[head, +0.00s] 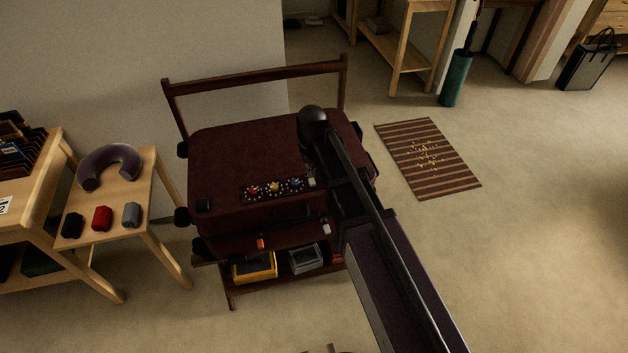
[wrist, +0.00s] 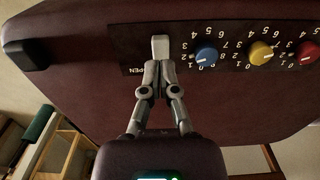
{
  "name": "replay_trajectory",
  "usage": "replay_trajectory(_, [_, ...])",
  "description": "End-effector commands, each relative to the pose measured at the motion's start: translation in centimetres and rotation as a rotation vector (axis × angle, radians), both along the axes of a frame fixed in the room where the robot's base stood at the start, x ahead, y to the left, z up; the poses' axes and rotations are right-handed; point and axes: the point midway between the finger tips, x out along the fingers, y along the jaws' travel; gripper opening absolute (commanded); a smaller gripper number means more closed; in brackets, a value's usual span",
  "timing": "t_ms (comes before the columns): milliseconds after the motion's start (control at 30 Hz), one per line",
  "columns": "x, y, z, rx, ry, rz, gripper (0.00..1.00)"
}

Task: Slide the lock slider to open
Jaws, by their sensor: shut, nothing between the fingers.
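The maroon suitcase (head: 245,145) lies flat on a dark wooden rack. Its black lock panel (head: 264,194) carries red, yellow and blue dials, also seen in the wrist view, where the digits are upside down. The light grey lock slider (wrist: 160,46) sits beside the blue dial (wrist: 205,57); it also shows in the head view (head: 311,182). The partly covered word OPEN (wrist: 133,71) is left of the slider in the wrist view. My gripper (wrist: 158,67) is shut and empty, fingertips at the slider's near edge; I cannot tell if they touch. My arm hides it in the head view.
A side table (head: 97,248) at left holds a neck pillow (head: 108,165) and small black, red and grey items. Yellow and grey trays stand on the rack's lower shelf (head: 290,270). A striped mat (head: 427,158) lies right; floor there is mostly clear.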

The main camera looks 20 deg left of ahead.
Motion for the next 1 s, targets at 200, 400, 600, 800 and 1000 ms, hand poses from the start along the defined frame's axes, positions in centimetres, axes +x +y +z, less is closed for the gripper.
replay_trajectory(200, [0.0,0.0,-0.3,0.000,0.000,0.000,0.00])
replay_trajectory(400, [0.0,0.0,-0.5,0.000,0.000,0.000,0.00])
replay_trajectory(600, [0.0,0.0,-0.7,0.000,0.000,0.000,0.00])
replay_trajectory(800, [0.0,0.0,-0.9,0.000,0.000,-0.001,0.00])
replay_trajectory(1000, [0.0,-0.1,-1.1,0.000,0.000,-0.001,0.00])
